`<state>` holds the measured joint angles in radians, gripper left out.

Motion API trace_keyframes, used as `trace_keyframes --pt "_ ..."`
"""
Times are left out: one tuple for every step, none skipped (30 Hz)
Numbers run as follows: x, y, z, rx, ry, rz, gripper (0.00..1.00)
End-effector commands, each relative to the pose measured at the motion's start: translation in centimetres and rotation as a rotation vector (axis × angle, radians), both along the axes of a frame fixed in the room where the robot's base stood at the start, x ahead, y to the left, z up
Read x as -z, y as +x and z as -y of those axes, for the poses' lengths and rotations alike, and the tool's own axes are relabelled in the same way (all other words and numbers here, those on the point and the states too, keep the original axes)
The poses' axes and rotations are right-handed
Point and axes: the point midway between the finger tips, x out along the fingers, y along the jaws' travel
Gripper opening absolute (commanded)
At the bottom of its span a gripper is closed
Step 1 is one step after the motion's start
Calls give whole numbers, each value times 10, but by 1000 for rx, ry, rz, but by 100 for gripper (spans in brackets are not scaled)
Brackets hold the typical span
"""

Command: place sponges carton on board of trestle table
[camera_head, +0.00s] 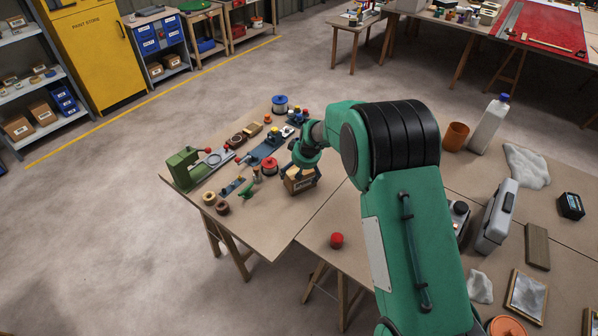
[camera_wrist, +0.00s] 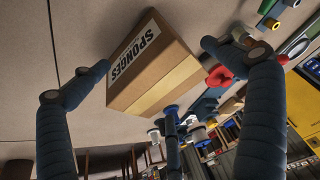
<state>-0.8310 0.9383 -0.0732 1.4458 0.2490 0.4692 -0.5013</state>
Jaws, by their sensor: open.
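The sponges carton (camera_head: 300,184), a brown box with a white label reading SPONGES, rests on the board of the trestle table (camera_head: 265,222), near its right end. It also shows in the wrist view (camera_wrist: 155,68). My gripper (camera_head: 298,168) is over the carton at the end of my green arm. A gap shows at the right fingertip.
Tools, spools and jars crowd the board left of the carton, with a green vise (camera_head: 184,168) at its far left. A red cap (camera_head: 337,240) lies on the adjoining board. The board's front part is bare. My arm hides part of the right-hand table.

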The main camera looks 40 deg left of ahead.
Motion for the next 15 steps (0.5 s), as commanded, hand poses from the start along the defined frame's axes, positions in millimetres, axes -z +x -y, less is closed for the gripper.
trace_keyframes --pt "0 0 0 0 0 0 100" --pt "0 0 0 0 0 0 100" --pt "0 0 0 0 0 0 100" --pt "-1 0 0 0 0 0 100" --pt "-1 0 0 0 0 0 100" --pt "-2 0 0 0 0 0 100" --pt "-3 0 0 0 1 0 100" --pt "-4 0 1 0 1 0 100" --pt "-6 0 1 0 1 0 100" --pt "-8 -1 2 0 1 0 100" --pt "-10 -1 2 0 1 0 100" --pt "-13 -1 3 0 1 0 100" --pt "-15 -2 4 0 1 0 100" --pt "-17 -2 5 0 0 0 100" --pt "-21 -3 7 0 0 0 100"
